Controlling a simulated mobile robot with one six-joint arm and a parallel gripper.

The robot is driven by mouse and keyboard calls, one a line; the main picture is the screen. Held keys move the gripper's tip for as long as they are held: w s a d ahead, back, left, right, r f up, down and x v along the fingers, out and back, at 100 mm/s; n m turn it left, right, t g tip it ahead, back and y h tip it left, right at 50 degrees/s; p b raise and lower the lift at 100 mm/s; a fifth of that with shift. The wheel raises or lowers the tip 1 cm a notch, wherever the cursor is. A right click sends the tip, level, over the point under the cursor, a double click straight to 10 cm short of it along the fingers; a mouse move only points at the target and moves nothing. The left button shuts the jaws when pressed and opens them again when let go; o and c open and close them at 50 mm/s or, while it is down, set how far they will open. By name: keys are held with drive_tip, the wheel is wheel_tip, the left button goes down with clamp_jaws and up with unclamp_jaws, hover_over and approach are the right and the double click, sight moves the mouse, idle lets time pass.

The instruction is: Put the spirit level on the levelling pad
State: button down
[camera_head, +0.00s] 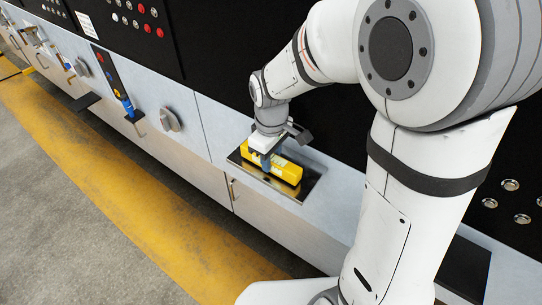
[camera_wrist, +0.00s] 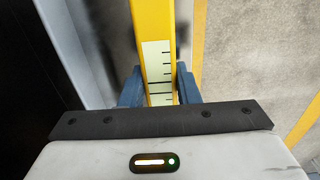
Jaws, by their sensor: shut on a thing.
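The yellow spirit level (camera_head: 283,170) lies along the dark, shiny levelling pad (camera_head: 311,187) on the grey ledge in the head view. Whether it touches the pad cannot be told for sure. My gripper (camera_head: 266,163) comes down from above and is shut on the level near its left part. In the wrist view the level (camera_wrist: 154,25) runs up the picture, with a pale scale with black marks on its face. The blue-grey fingers of my gripper (camera_wrist: 159,88) stand on both sides of it. The pad (camera_wrist: 118,45) shows blurred beside the level.
A grey knob (camera_head: 170,120) and a small dark shelf with a blue item (camera_head: 127,105) are on the panel to the left. A black panel rises behind the pad. A yellow stripe (camera_head: 150,215) runs along the floor.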

drive_tip(key=shift+f+b, duration=0.3)
drive_tip(key=shift+f, duration=0.15)
drive_tip(key=c, duration=1)
unclamp_jaws()
drive_tip(key=shift+r, duration=0.15)
wheel_tip(320, 180, up, 8)
drive_tip(key=shift+f, duration=0.2)
drive_tip(key=s+d+m+t, duration=0.1)
drive_tip(key=s+d+m, duration=0.2)
drive_tip(key=s+d, duration=0.1)
drive_tip(key=s+d+r+m+t, duration=0.1)
drive_tip(key=s+d+m, duration=0.3)
drive_tip(key=s+d+r+m+t, duration=0.1)
drive_tip(key=s+d+m, duration=0.2)
drive_tip(key=s+d, duration=0.1)
drive_tip(key=shift+s+d+m, duration=0.25)
drive_tip(key=shift+d+m, duration=0.05)
drive_tip(key=shift+d, duration=0.05)
